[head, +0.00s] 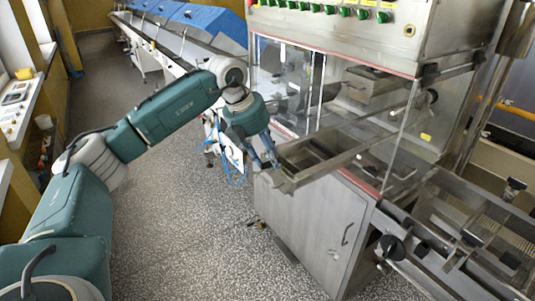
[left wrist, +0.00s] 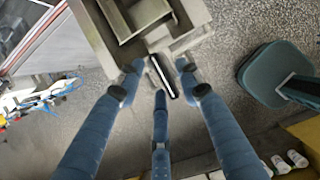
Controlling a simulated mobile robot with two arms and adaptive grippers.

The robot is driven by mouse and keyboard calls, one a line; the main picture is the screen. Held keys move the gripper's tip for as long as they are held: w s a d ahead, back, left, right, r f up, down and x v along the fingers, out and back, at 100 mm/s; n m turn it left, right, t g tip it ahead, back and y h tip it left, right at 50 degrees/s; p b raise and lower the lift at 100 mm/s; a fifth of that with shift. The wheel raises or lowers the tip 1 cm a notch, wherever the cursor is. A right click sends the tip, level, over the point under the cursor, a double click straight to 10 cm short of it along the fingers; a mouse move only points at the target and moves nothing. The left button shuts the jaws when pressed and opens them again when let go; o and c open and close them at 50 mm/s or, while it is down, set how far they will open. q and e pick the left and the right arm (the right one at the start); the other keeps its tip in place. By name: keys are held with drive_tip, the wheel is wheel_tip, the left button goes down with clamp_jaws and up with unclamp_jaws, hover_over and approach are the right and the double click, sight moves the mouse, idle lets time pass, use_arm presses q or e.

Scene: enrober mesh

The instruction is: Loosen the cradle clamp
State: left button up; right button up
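My left gripper (head: 274,163) is at the left end of a grey metal trough (head: 310,160) that sticks out of the machine. In the left wrist view the left gripper (left wrist: 160,80) has its three blue fingers spread. A short dark bar with a pale edge (left wrist: 163,76) lies between the fingertips, beside the trough's end (left wrist: 185,38). It may be the clamp's handle, but I cannot tell for sure. Gaps show between the two side fingers and the bar; whether the middle finger touches it is unclear. My right gripper is not in view.
The machine's steel cabinet (head: 318,225) stands below the trough, with clear panels (head: 285,85) behind. A black knob (head: 390,248) and a wire-mesh section (head: 490,245) are at the right. A long conveyor with blue covers (head: 190,18) runs behind. The speckled floor (head: 185,220) is mostly free.

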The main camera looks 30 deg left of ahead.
use_arm(q)
clamp_jaws()
